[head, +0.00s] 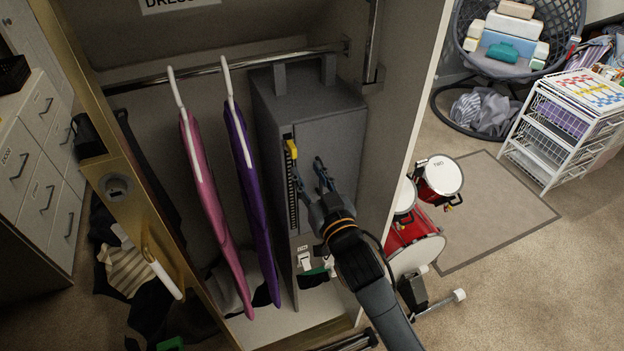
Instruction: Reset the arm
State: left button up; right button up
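My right arm (375,290) reaches up from the bottom of the head view into an open wardrobe. Its gripper (319,176) is in front of a tall grey hanging organiser (335,135). The two dark fingers look spread apart, with nothing visible between them. A yellow item (291,149) sticks out at the organiser's edge, left of the fingers and apart from them. My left gripper is not in view.
Pink (205,190) and purple (246,185) garments hang from a metal rail (210,70) left of my gripper. The wardrobe's side wall (415,90) stands close on the right. Beyond it are a red drum set (408,232), a wire drawer rack (545,135) and open carpet (550,270).

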jog(key=shift+s+d, duration=0.25)
jog(key=shift+s, duration=0.45)
notch_tip(320, 180, down, 21)
jog(key=s+d+g+h+b, duration=0.1)
jog(key=d+g+h+b, duration=0.1)
jog(key=d+g, duration=0.15)
jog(key=s+d+f+g+b, duration=0.1)
jog(key=s+d+f+g, duration=0.15)
jog(key=f, duration=0.55)
jog(key=s+d+f+g+h, duration=0.1)
jog(key=s+f, duration=0.3)
jog(key=f, duration=0.3)
jog(key=s+d+f+g+b, duration=0.1)
jog(key=s+f, duration=0.3)
jog(key=f, duration=0.4)
jog(key=s+d+f+g+h+b, duration=0.15)
jog(key=s+d+f, duration=0.25)
jog(key=s+f, duration=0.5)
jog(key=s+d+f+g+b, duration=0.1)
jog(key=s+d+f+g, duration=0.2)
jog(key=s+f, duration=0.55)
jog(key=s+d+f+g, duration=0.2)
jog(key=s+f, duration=0.1)
jog(key=s, duration=0.6)
jog(key=s+d+f+m+g+h, duration=0.1)
jog(key=s+d+f, duration=0.2)
jog(key=s, duration=0.6)
jog(key=shift+s+g+b, duration=0.2)
jog(key=shift+g+b, duration=0.15)
jog(key=shift+b, duration=0.05)
